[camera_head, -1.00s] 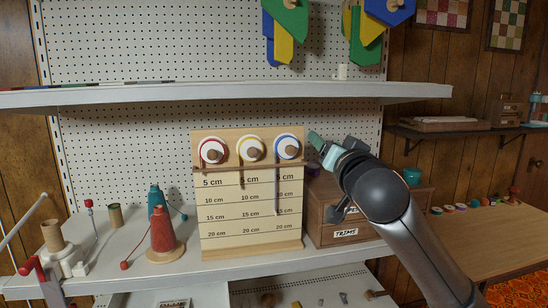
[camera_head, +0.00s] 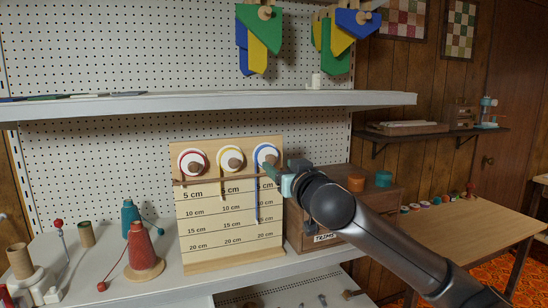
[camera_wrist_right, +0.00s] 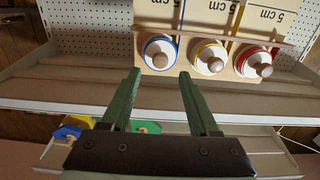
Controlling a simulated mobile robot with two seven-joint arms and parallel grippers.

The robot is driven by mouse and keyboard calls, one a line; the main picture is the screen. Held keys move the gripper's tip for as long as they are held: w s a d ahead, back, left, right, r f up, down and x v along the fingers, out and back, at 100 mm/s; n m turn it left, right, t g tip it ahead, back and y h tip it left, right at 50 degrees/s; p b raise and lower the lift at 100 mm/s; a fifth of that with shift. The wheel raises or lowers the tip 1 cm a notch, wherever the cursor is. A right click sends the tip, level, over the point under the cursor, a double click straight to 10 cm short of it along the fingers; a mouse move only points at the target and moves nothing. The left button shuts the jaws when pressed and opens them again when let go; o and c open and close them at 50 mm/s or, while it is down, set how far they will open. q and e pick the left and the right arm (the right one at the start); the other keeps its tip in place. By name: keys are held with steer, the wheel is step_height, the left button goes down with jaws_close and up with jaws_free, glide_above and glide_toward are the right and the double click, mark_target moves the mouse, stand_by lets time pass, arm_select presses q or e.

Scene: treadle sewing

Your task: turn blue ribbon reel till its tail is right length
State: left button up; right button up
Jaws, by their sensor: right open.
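The blue ribbon reel (camera_head: 264,152) is the rightmost of three on a wooden measuring board (camera_head: 230,256). It is white with a blue rim and a round wooden knob. In the wrist view, which is upside down, the blue reel (camera_wrist_right: 149,45) is at the left and its knob (camera_wrist_right: 160,60) faces me. Its blue tail (camera_head: 258,205) hangs straight down to about the 15 cm mark. My right gripper (camera_head: 279,171) is open in front of the reel; in the wrist view its fingers (camera_wrist_right: 160,75) are spread either side of the knob's line, apparently short of it. My left gripper is out of view.
A red reel (camera_head: 192,161) and a yellow reel (camera_head: 230,158) are close on the left. A wooden TRIMS box (camera_head: 310,237) stands right of the board. Red (camera_head: 142,247) and teal (camera_head: 130,213) cones stand left. A shelf (camera_head: 200,105) runs above.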

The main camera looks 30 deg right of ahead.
mark_target(272, 160)
steer(key=shift+p+x, duration=0.45)
steer(key=shift+x, duration=1.95)
jaws_close()
